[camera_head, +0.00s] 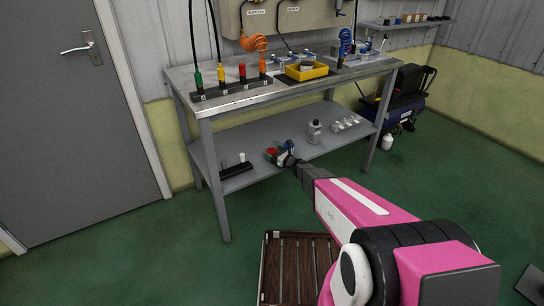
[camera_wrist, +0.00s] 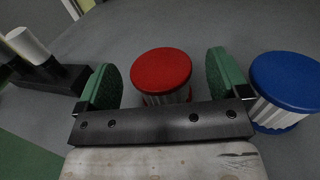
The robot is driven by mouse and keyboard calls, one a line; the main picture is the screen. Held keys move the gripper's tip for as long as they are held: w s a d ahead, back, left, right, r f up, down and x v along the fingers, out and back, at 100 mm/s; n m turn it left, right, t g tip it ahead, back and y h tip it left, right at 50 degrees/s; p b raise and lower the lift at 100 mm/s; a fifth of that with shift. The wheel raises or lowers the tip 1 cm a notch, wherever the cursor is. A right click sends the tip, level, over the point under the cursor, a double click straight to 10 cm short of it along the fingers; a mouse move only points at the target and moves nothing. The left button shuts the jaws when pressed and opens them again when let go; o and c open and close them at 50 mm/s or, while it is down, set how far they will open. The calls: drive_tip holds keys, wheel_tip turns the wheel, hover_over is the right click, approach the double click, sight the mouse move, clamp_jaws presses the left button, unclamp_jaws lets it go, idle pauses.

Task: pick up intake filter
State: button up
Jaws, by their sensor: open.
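A pleated white filter with a red cap (camera_wrist: 160,66) stands upright on the lower shelf of the bench. A similar filter with a blue cap (camera_wrist: 285,85) stands to its right. I cannot tell by label which is the intake filter. My gripper (camera_wrist: 162,82) is open, with its green pads on either side of the red-capped filter, apart from it. The gripper's black body hides the filter's lower part. In the head view my gripper (camera_head: 282,156) reaches low over the shelf, and the red cap (camera_head: 270,151) shows at its left.
The lower shelf (camera_head: 255,145) also holds a black block with a white cylinder (camera_wrist: 28,46) to the left, and a clear bottle (camera_head: 314,131) and small pale parts to the right. The worktop (camera_head: 230,101) overhangs the shelf. A slatted wooden pallet (camera_head: 290,268) lies on the floor.

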drive_tip(key=shift+x, duration=0.8)
drive_tip(key=shift+d, duration=0.1)
drive_tip(key=c, duration=1)
